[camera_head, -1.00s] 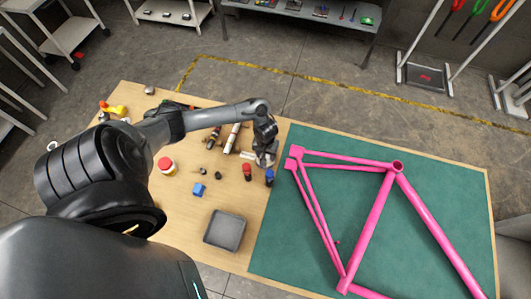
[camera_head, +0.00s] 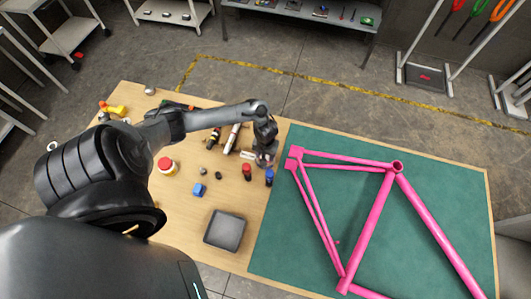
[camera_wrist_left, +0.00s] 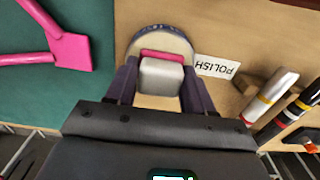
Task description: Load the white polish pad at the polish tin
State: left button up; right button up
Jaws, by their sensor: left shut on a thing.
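My left gripper (camera_wrist_left: 160,85) is shut on the polish pad (camera_wrist_left: 161,77), a whitish-grey block with a pink-red strip along its far edge. The round polish tin (camera_wrist_left: 160,32), with a beige inside and a greyish rim, lies under the pad in the left wrist view. The pad overlaps the tin there; I cannot tell whether they touch. A white POLISH label (camera_wrist_left: 216,67) lies beside the tin. In the head view my left gripper (camera_head: 265,160) points down near the green mat's left edge and mostly hides the pad and tin. My right gripper is not in view.
A pink bicycle frame (camera_head: 368,235) lies on the green mat (camera_head: 440,225). Red (camera_head: 247,172) and blue-capped (camera_head: 269,177) bottles stand close to my gripper. Tubes (camera_head: 232,138), a blue block (camera_head: 199,189) and a grey tray (camera_head: 225,231) are on the wooden bench (camera_head: 185,225).

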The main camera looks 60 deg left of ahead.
pick_arm(q)
jog(key=shift+f+p, duration=0.1)
jog(key=shift+p, duration=0.2)
dwell(0.9)
dwell(0.4)
notch_tip(320, 180, up, 7)
jog(key=p, duration=0.9)
dwell(0.5)
